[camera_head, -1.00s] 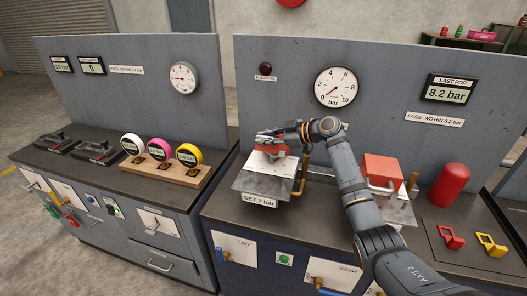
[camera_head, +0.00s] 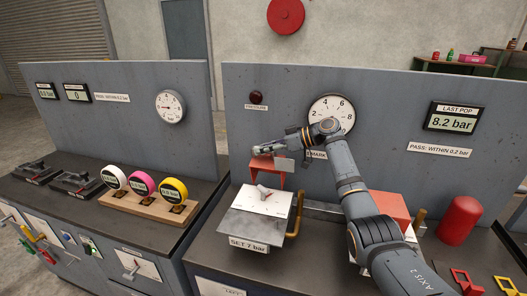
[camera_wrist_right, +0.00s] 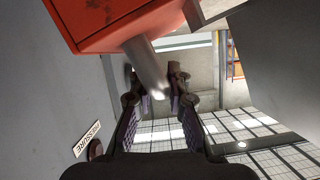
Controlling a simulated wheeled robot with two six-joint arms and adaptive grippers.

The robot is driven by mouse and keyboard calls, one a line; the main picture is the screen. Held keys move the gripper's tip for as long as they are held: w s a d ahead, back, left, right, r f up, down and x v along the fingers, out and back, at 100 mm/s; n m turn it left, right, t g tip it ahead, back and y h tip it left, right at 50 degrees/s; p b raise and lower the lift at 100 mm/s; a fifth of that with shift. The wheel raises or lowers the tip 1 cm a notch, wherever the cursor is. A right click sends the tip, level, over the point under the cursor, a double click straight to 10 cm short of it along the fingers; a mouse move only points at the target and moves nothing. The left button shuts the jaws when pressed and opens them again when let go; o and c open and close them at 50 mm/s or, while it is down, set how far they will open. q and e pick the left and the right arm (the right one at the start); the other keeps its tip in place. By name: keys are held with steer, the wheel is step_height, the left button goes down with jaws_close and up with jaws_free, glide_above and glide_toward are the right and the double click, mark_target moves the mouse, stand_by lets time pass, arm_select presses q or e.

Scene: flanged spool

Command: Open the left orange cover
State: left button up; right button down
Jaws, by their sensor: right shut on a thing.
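The left orange cover (camera_head: 268,165) stands raised at the back of the left steel plate (camera_head: 250,228). A grey fitting (camera_head: 263,192) shows uncovered below it. My right gripper (camera_head: 262,147) is at the top of the raised cover. In the right wrist view the cover (camera_wrist_right: 110,22) fills the upper left, and its grey handle bar (camera_wrist_right: 147,72) runs between the fingers of my right gripper (camera_wrist_right: 160,84). The fingers are shut on this handle. My left gripper is not in view.
A second orange cover (camera_head: 388,208) sits to the right, partly behind my right arm. The grey back panel (camera_head: 235,110) with a pressure gauge (camera_head: 332,112) stands close behind the raised cover. A red cylinder (camera_head: 460,220) stands further right. A brass pipe (camera_head: 297,215) rises beside the left plate.

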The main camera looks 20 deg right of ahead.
steer(key=shift+w+d, duration=0.1)
stand_by(0.3)
steer(key=c, duration=1.3)
jaws_free()
steer(key=v, duration=1.2)
